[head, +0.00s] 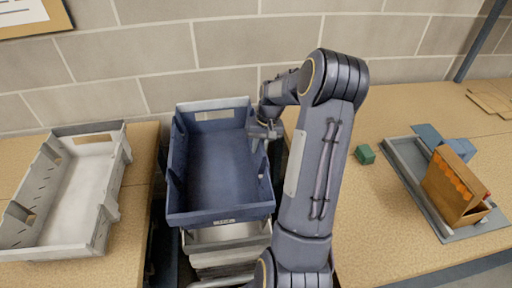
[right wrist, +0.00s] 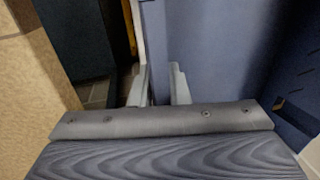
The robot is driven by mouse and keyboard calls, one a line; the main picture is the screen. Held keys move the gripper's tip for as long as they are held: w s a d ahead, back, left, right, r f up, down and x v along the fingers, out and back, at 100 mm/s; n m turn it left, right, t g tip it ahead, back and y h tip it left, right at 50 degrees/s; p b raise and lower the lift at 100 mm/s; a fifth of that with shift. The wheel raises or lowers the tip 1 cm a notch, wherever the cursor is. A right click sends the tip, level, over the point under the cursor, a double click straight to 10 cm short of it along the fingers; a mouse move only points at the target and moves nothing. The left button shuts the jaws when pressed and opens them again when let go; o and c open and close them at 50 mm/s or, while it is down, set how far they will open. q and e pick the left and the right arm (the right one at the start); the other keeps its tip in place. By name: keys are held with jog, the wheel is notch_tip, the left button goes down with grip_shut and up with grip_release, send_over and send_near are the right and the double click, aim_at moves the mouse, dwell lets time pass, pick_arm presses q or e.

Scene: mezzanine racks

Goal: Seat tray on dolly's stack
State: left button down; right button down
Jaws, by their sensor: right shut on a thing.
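The blue tray (head: 220,217) is empty and sits over a gap between two tabletops. Below its near edge shows a stack of pale grey trays (head: 228,238). The blue tray looks roughly lined up over the stack, but I cannot tell whether it rests on it or hangs just above. My right gripper (head: 265,134) is shut on the blue tray's right wall; in the right wrist view the fingers (right wrist: 160,85) straddle the wall edge beside the tray's blue side (right wrist: 205,50). The dolly is mostly hidden under the stack. My left gripper is out of view.
A white tray (head: 54,246) lies on the left tabletop. On the right tabletop are a small green block (head: 365,154), a grey tray (head: 408,158) with a brown box (head: 454,190) and blue pieces, and flat cardboard (head: 490,103). A brick wall closes the back.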

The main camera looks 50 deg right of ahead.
jog(key=shift+s+f+b, duration=0.1)
jog(key=shift+f+b, duration=0.3)
jog(key=shift+f, duration=0.05)
jog(key=shift+s+d+b+x, duration=0.1)
jog(key=shift+b+x, duration=0.4)
jog(key=shift+x, duration=0.2)
jog(key=shift+s+d+b+x, duration=0.1)
jog(key=shift+b+x, duration=0.35)
jog(key=shift+x, duration=0.25)
jog(key=shift+s+d+b+x, duration=0.1)
jog(key=shift+d+b+x, duration=0.05)
jog(key=shift+b+x, duration=0.8)
jog(key=shift+x, duration=0.45)
jog(key=c, duration=1.7)
grip_release()
jog(key=shift+s, duration=0.15)
jog(key=shift+d, duration=0.1)
jog(key=p+v, duration=0.7)
jog(key=v, duration=0.4)
jog(key=shift+p, duration=0.35)
